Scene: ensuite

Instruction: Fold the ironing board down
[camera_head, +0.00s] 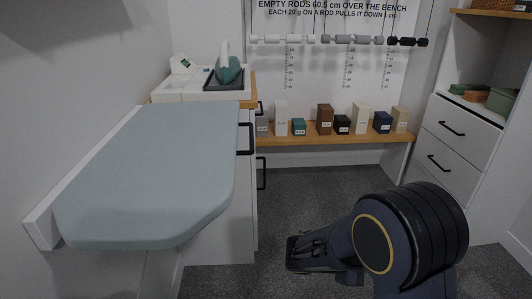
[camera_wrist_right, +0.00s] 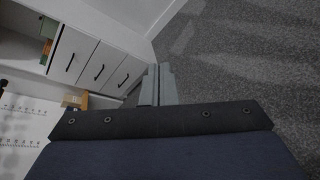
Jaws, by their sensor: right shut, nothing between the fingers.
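The ironing board (camera_head: 155,165) has a pale blue-grey cover and a rounded near end. It extends out level along the left wall in the head view, beside a white mounting rail (camera_head: 45,220). My right gripper (camera_head: 294,250) is to the right of the board, apart from it, over the dark floor. In the right wrist view its two grey fingers (camera_wrist_right: 158,84) are together with nothing between them. The board does not show in the right wrist view. My left gripper is not in view.
An iron (camera_head: 228,70) stands on a dark tray on the counter behind the board. A black handle (camera_head: 246,138) sits beside the board. Several labelled boxes line a wooden bench (camera_head: 340,136). Drawers (camera_head: 455,145) stand right. Grey carpet (camera_head: 315,195) between is clear.

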